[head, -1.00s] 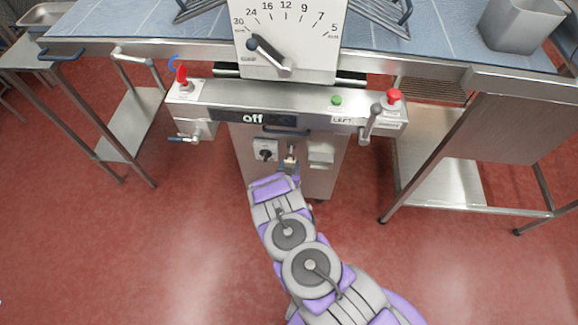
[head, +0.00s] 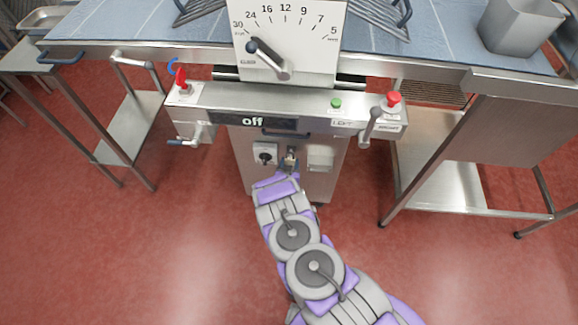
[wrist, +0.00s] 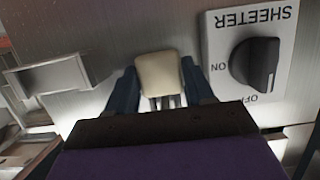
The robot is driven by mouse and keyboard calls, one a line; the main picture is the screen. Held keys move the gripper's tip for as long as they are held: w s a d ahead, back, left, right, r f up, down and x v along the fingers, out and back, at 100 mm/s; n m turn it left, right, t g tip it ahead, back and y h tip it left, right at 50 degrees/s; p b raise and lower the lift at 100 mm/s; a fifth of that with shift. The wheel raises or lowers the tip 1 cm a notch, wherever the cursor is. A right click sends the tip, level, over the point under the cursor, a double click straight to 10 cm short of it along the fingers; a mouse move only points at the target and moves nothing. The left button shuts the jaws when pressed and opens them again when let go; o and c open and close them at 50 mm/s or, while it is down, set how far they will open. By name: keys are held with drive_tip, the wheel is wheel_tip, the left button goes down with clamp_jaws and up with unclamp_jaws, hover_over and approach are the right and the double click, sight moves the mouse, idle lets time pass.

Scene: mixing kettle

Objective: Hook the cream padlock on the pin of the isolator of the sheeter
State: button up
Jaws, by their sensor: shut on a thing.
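My gripper (wrist: 160,92) is shut on the cream padlock (wrist: 158,75), with a dark blue finger on each side of it. Metal prongs show just below the padlock's body in the wrist view. In the head view my gripper (head: 289,158) is in front of the sheeter's lower panel, just right of the isolator (head: 265,155). In the wrist view, which is upside down, the isolator (wrist: 215,50) has a grey plate marked SHEETER and a black knob (wrist: 256,65). The padlock is apart from the plate, to its left there. I cannot make out the pin.
A metal holder (wrist: 60,72) juts from the panel on the other side of the padlock; it also shows in the head view (head: 320,158). Above are a control bar (head: 300,100) reading "off", a red button (head: 393,98) and crank handles.

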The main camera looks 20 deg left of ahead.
drive_tip(key=shift+w+a, duration=0.1)
drive_tip(key=shift+w, duration=0.4)
drive_tip(key=shift+w+f+b, duration=0.3)
drive_tip(key=shift+f+b, duration=0.25)
drive_tip(key=shift+f, duration=0.05)
idle(0.5)
idle(0.3)
drive_tip(key=o, duration=1.5)
drive_tip(key=shift+s, duration=0.1)
drive_tip(key=shift+p+v, duration=0.3)
drive_tip(key=shift+v, duration=0.45)
drive_tip(key=shift+p+v, duration=0.5)
drive_tip(key=shift+v, duration=2.2)
